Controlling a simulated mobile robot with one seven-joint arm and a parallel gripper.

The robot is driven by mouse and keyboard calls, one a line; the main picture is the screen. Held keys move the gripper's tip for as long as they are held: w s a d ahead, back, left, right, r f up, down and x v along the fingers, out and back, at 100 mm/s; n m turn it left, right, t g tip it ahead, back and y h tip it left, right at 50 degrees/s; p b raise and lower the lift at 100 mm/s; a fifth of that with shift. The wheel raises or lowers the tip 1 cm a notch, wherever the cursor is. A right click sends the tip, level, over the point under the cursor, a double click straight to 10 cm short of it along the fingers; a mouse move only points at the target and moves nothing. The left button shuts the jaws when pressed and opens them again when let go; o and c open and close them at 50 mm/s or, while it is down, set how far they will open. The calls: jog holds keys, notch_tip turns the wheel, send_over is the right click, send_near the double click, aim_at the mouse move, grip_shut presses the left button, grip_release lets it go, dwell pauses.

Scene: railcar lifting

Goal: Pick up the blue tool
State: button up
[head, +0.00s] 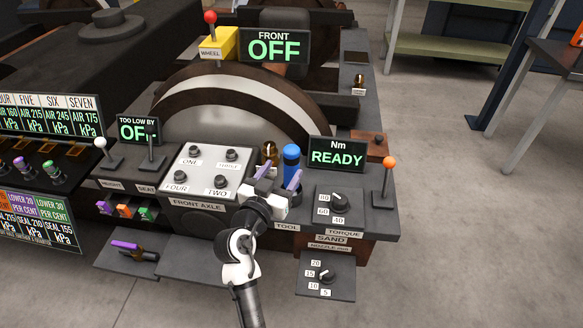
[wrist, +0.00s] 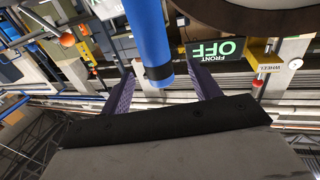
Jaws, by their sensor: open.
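The blue tool (head: 291,158) stands upright on the console, behind the TOOL label (head: 287,226). It is a blue cylinder, and its lower part is hidden behind my gripper in the head view. My gripper (head: 279,178) is open just in front of it, with its purple fingers spread. In the wrist view the blue tool (wrist: 147,35), with a dark band near its end, shows between the two fingertips of my gripper (wrist: 163,80). Gaps show on both sides of it, so the fingers look apart from it.
A brass-coloured piece (head: 269,152) stands close to the left of the tool. The READY display (head: 337,154) is close on the right, and an orange-knobbed lever (head: 389,163) is further right. The FRONT AXLE panel (head: 205,180) with several knobs lies left. A large wheel (head: 225,105) rises behind.

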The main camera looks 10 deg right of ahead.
aim_at(294, 154)
jog(key=x, duration=0.2)
jog(key=shift+w+d, duration=0.2)
jog(key=shift+w, duration=0.05)
jog(key=p+x, duration=0.3)
jog(key=x, duration=0.1)
jog(key=shift+d+r, duration=0.15)
jog(key=shift+d, duration=0.1)
jog(key=shift+w+d, duration=0.2)
jog(key=shift+w, duration=0.1)
jog(key=c, duration=1.2)
jog(key=shift+o, duration=0.2)
notch_tip(294, 154, up, 20)
jog(key=b, duration=0.1)
